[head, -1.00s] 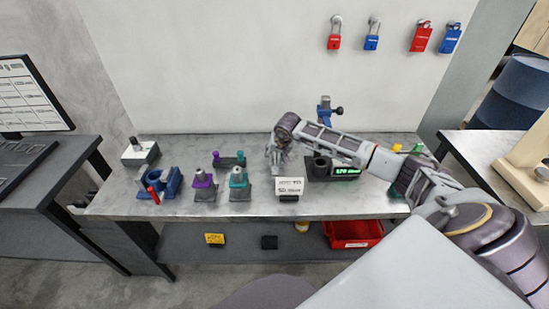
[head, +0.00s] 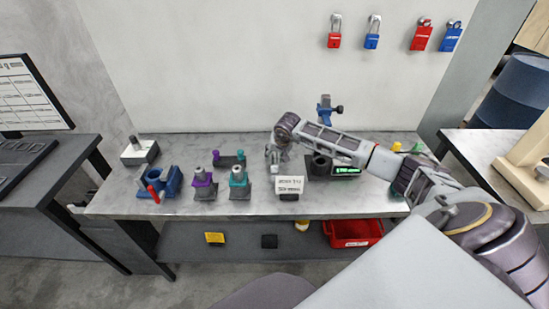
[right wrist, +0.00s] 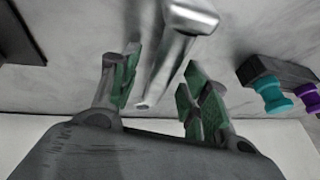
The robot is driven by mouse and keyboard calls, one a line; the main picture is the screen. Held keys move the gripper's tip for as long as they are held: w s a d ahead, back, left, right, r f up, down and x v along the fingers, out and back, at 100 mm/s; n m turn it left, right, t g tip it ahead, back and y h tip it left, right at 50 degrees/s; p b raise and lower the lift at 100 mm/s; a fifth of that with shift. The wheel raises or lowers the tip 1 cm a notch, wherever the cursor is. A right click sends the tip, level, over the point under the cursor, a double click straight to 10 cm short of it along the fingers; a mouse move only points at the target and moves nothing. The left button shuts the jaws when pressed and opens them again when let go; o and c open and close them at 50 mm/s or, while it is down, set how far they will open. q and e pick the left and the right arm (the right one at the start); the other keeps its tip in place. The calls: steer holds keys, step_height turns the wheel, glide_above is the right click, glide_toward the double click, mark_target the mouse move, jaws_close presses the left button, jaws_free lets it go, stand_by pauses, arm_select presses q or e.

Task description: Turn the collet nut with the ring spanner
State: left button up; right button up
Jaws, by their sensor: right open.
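My right gripper (head: 274,158) is over the bench, behind the small white card. In the right wrist view my right gripper (right wrist: 160,85) is open, its green-padded fingers apart. A smooth grey metal bar (right wrist: 168,62), possibly the ring spanner, lies between the fingers in that view, wider at the top; I cannot tell whether it touches a pad. The spanner is not clear in the head view. A blue fixture (head: 172,182) with a red handle stands at the left of the bench; I cannot make out a collet nut there. My left gripper is not in view.
Purple (head: 202,181) and teal (head: 239,177) holders stand left of the white card (head: 289,184). A dark block with a green display (head: 346,170) is right of my gripper. A red bin (head: 355,233) sits on the lower shelf. The bench's front left is clear.

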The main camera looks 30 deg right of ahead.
steer(key=shift+f+b, duration=0.2)
steer(key=shift+b, duration=0.1)
stand_by(0.4)
jaws_close()
stand_by(0.4)
